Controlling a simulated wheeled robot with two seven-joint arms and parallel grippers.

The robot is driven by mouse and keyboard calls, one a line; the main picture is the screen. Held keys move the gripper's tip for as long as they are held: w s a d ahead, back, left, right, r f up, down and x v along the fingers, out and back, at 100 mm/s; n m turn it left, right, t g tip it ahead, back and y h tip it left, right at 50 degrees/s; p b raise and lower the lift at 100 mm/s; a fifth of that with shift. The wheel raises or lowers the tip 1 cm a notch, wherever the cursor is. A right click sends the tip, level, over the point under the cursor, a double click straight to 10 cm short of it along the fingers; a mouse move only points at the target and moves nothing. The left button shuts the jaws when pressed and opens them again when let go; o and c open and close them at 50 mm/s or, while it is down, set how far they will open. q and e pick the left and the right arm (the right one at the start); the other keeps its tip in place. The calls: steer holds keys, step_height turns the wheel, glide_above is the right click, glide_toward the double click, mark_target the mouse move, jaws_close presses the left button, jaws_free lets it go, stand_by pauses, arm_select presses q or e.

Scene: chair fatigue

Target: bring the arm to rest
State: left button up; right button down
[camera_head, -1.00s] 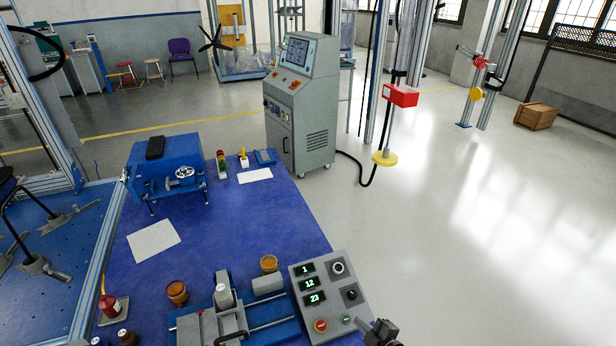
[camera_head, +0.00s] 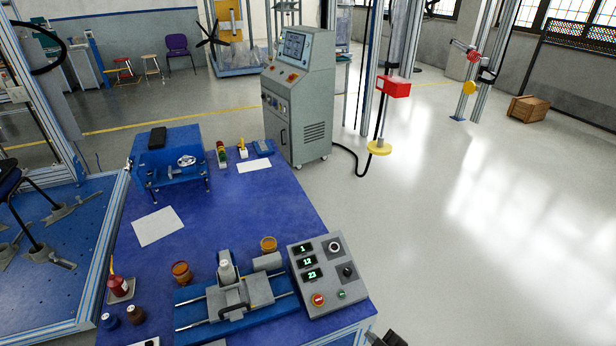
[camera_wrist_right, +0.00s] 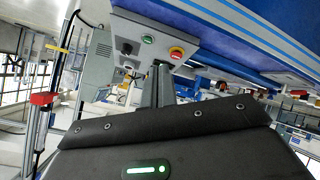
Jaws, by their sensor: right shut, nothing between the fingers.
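My right gripper (camera_head: 388,339) shows only in part at the bottom edge of the head view, just past the front right corner of the blue table (camera_head: 225,195). It is shut and empty, clear of the table. In the right wrist view its fingers (camera_wrist_right: 158,85) stand together in front of the grey control box (camera_wrist_right: 188,43), with nothing between them. My left gripper is not in view.
The control box (camera_head: 325,273) with lit displays sits at the table's right corner, close to my right gripper. A clamp device (camera_head: 238,300) is left of it. A grey cabinet (camera_head: 300,105) stands behind.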

steer(key=s+d+f+m+g+h+b, duration=0.2)
steer(key=s+d+f+m, duration=0.15)
steer(key=s+f, duration=0.55)
steer(key=s+d+f+m+g+h+b, duration=0.1)
steer(key=s+d+f+m+g, duration=0.2)
steer(key=s+f, duration=0.55)
arm_select(q)
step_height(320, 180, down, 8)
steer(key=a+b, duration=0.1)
steer(key=b, duration=0.3)
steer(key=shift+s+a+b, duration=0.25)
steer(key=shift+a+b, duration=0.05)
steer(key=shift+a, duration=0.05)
arm_select(e)
steer(key=s+d+f+m+g+h, duration=0.1)
steer(key=s+f, duration=0.5)
steer(key=s, duration=0.6)
steer(key=s+d+f+m+g, duration=0.1)
steer(key=s+d+f+g, duration=0.1)
steer(key=s+f, duration=0.5)
steer(key=s+g, duration=0.1)
steer(key=s, duration=0.5)
steer(key=shift+f+h, duration=0.15)
steer(key=shift+h, duration=0.25)
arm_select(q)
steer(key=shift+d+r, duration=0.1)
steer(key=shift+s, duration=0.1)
